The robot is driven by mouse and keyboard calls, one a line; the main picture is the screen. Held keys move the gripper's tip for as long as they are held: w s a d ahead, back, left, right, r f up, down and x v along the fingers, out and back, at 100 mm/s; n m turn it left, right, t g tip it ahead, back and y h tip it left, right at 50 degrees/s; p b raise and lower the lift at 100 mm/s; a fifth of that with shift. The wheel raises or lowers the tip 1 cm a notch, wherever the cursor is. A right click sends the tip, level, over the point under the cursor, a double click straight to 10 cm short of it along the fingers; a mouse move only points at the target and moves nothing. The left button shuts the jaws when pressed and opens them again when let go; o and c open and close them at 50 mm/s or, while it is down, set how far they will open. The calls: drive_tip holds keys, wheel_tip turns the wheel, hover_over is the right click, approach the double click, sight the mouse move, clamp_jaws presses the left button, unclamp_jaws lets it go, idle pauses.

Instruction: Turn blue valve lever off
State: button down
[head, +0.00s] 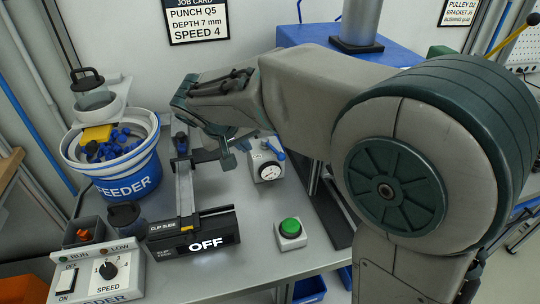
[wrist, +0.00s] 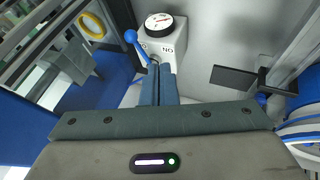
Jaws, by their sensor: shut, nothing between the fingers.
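The blue valve lever (head: 273,149) is on a small white box (head: 266,172) with a round dial, on the bench near the middle of the head view. In the wrist view the blue lever (wrist: 137,46) has a ball end and slants from upper left down toward my fingertips. The white box (wrist: 171,42) with its dial is just beyond. My gripper (wrist: 158,68) is shut and empty, its fingertips close to the lever's lower end; whether they touch cannot be told. In the head view my gripper (head: 228,163) is left of the valve box, pointing down.
A blue feeder bucket (head: 130,182) stands at left. A dark clip slide unit (head: 193,238) reading OFF and a speed control box (head: 105,273) are at the front. A green button (head: 290,228) sits right of the clip slide. Bare bench (head: 262,210) lies between button and valve.

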sight(273, 149)
drive_tip(key=w+d+f+p, duration=0.2)
drive_tip(key=w+d+f, duration=0.4)
drive_tip(key=f, duration=0.2)
drive_tip(key=shift+f, duration=0.3)
drive_tip(key=shift+d, duration=0.1)
